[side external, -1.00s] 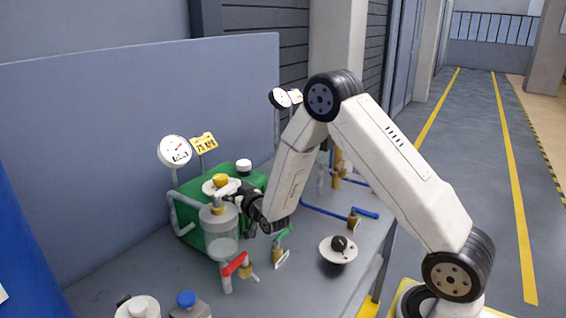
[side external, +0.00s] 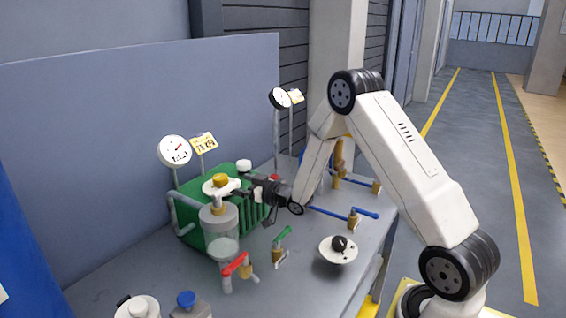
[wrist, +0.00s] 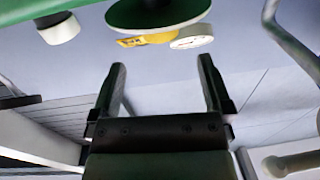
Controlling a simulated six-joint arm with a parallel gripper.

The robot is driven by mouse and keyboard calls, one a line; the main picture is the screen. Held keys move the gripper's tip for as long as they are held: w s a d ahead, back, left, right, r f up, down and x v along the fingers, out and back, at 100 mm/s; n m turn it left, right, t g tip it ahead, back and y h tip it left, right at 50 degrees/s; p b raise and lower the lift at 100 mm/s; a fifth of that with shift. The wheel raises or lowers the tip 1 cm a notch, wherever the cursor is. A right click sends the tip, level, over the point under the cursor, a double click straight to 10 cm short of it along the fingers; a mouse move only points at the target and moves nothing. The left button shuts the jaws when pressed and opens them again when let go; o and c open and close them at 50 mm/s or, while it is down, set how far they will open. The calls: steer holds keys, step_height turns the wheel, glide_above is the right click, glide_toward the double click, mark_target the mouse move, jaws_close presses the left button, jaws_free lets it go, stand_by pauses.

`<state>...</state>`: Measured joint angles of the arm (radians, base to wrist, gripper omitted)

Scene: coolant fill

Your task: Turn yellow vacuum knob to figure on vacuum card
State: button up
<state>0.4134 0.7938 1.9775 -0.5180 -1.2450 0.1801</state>
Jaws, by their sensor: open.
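A round green disc with a pale rim (wrist: 158,14) is beyond the fingertips, with the gauge (wrist: 190,37) behind.
A clear jar (side external: 221,235) and a red-handled valve (side external: 235,264) stand in front of the machine. A green-handled valve (side external: 281,238), a black-knobbed dial (side external: 339,248) and blue-handled valves (side external: 362,213) are to the right. A white cap (side external: 244,165) is close behind the knob.

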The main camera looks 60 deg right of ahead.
mark_target(226, 180)
steer(key=shift+w, duration=0.15)
steer(key=shift+w+a, duration=0.15)
steer(key=shift+w, duration=1.75)
steer(key=shift+w+a, duration=0.15)
steer(key=shift+w, duration=1.7)
steer(key=c, duration=1.3)
steer(key=shift+o, duration=0.2)
steer(key=shift+m+h, duration=0.7)
steer(key=shift+h, duration=0.4)
steer(key=o, duration=1.3)
steer(key=shift+c, duration=0.2)
